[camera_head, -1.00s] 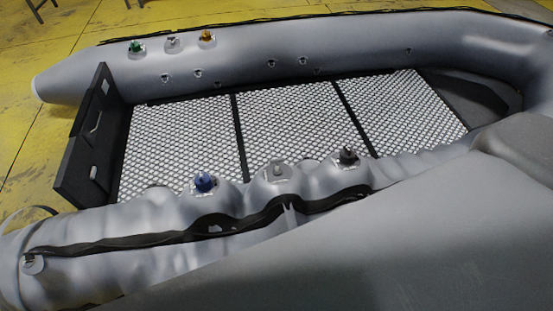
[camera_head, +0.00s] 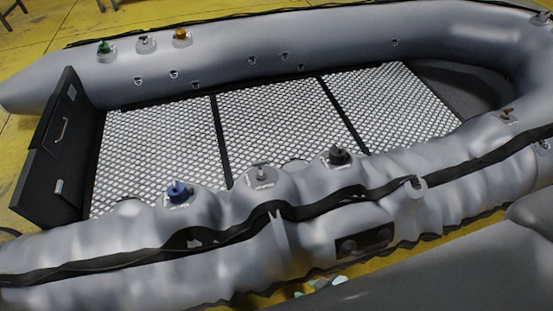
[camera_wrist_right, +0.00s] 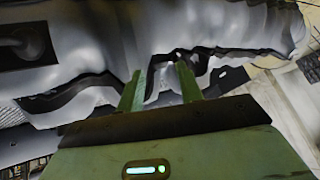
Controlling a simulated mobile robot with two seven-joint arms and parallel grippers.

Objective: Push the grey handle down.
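A grey valve handle (camera_head: 262,174) stands on the near tube of the grey boat (camera_head: 470,135), between a blue handle (camera_head: 178,190) and a black handle (camera_head: 340,154). Another grey handle (camera_head: 146,42) sits on the far tube, between a green and an orange one. My right gripper (camera_head: 320,287) shows only as small pale green bits at the bottom, below the near tube and well short of the handles. In the right wrist view, its two green fingers (camera_wrist_right: 160,84) are apart with nothing clear between them, the boat's side beyond. My left gripper is not in view.
The near tube's side has a black strip and a dark patch (camera_head: 364,243) close to my right gripper. The dark transom board (camera_head: 48,150) stands at the left. The patterned boat floor (camera_head: 285,120) is clear. Yellow floor (camera_head: 30,40) surrounds the boat.

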